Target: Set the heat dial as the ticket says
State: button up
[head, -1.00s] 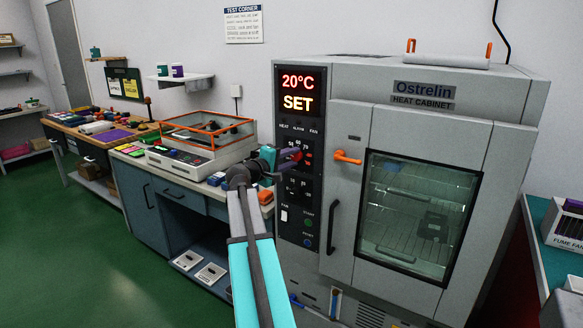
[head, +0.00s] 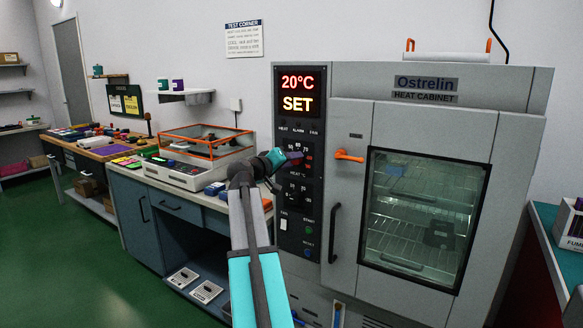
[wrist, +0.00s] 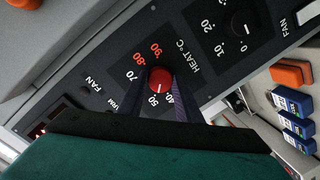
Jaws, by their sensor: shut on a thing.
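The heat dial is a round red knob (wrist: 160,77) on the dark control panel. In the wrist view its printed scale runs from 40 to 90 around it, with 80 and 90 in red. My gripper (wrist: 161,92) is shut on the knob, a dark finger on each side. In the head view my gripper (head: 293,156) reaches the panel and mostly hides the knob. The cabinet display (head: 297,93) reads 20°C and SET. The knob's pointer is too small to read for certain. I cannot make out a legible ticket.
The grey heat cabinet (head: 412,116) has its glass door closed, with an orange latch (head: 348,156) just right of the panel. A second dial (wrist: 240,24), black and marked from 0, sits near the red knob. A workbench with an orange-framed case (head: 207,141) stands to the left.

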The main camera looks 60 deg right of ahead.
dwell(0.3)
jog(key=o, duration=1)
jog(key=shift+o, duration=0.2)
jog(key=shift+a, duration=0.15)
jog(key=a+r, duration=0.1)
jog(key=a, duration=1.2)
jog(key=shift+w+a+r, duration=0.2)
jog(key=shift+r, duration=0.15)
